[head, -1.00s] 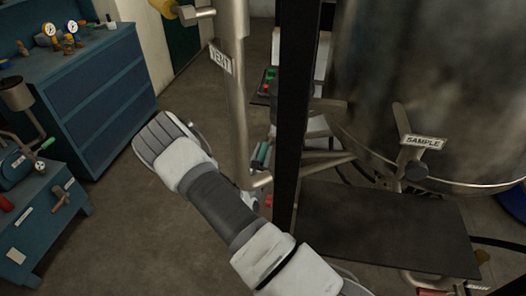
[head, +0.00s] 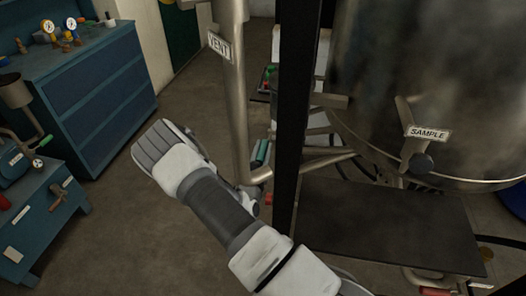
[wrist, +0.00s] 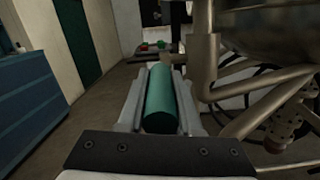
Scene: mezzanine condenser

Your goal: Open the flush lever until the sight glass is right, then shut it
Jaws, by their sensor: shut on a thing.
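In the wrist view a green cylindrical grip (wrist: 161,98) lies lengthwise between the two fingers of my gripper (wrist: 163,74), which is shut on it. It looks like the lever's handle, but no flush label is readable. A teal grip also shows in the head view (head: 260,153), beside the bottom of the vent pipe. In the head view my arm crosses the lower middle, and its fingers are not clearly visible. I cannot make out a sight glass in either view.
The vent pipe (head: 234,95) and a black post (head: 294,120) stand close to my arm. A large metal vessel (head: 425,80) with a SAMPLE valve (head: 419,160) is at right, above a dark platform (head: 385,225). Blue cabinets (head: 90,90) stand left, with open floor between.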

